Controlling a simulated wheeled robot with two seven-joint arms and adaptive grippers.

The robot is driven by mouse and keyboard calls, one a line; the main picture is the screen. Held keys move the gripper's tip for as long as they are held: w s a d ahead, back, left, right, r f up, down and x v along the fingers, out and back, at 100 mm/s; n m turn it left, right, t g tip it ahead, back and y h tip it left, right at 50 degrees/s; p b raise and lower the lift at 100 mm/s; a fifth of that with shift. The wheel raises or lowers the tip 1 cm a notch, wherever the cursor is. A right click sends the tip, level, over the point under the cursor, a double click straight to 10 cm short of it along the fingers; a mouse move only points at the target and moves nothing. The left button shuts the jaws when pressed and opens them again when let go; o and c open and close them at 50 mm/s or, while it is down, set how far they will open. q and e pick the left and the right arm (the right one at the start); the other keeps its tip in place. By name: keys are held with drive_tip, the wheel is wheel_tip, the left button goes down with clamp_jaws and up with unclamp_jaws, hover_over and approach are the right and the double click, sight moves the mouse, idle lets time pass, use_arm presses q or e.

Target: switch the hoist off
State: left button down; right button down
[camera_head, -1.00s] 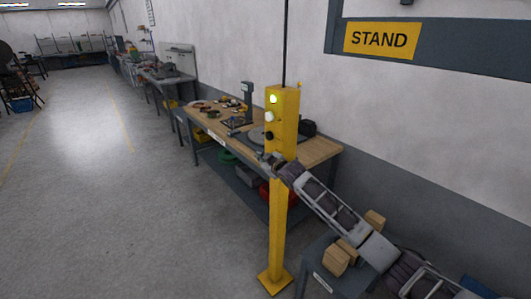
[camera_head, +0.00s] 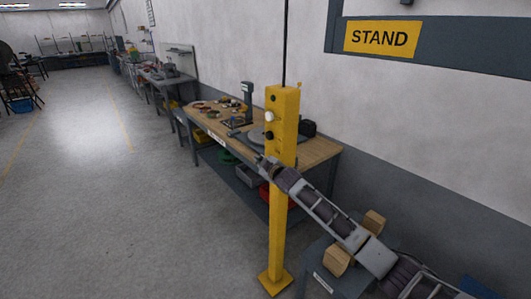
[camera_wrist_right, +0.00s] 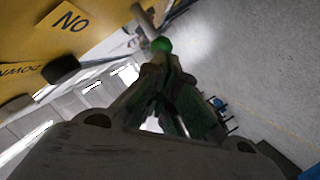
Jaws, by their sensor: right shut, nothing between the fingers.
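The yellow control box (camera_head: 282,122) stands upright on a yellow post. Its upper lamp (camera_head: 273,99) is dark, with a white round part (camera_head: 269,116) and a dark one below. My right gripper (camera_head: 268,164) is at the lower left of the box, fingers hidden or too small there. In the right wrist view its shut, empty fingers (camera_wrist_right: 158,68) point at a green round knob (camera_wrist_right: 161,44); whether they touch is unclear. An upside-down ON label (camera_wrist_right: 69,19), a DOWN label (camera_wrist_right: 20,74) and a dark button (camera_wrist_right: 62,68) show on the yellow face. My left gripper is not in view.
A wooden-topped workbench (camera_head: 318,149) with tools stands behind the post. A grey stand with wooden blocks (camera_head: 337,260) is below my right arm. The post's base plate (camera_head: 275,284) is on the floor. Open floor (camera_head: 110,200) lies to the left.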

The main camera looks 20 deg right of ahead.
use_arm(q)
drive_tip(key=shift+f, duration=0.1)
use_arm(e)
drive_tip(key=shift+a+f+n, duration=0.1)
drive_tip(key=shift+f+n, duration=0.3)
drive_tip(key=shift+f, duration=0.2)
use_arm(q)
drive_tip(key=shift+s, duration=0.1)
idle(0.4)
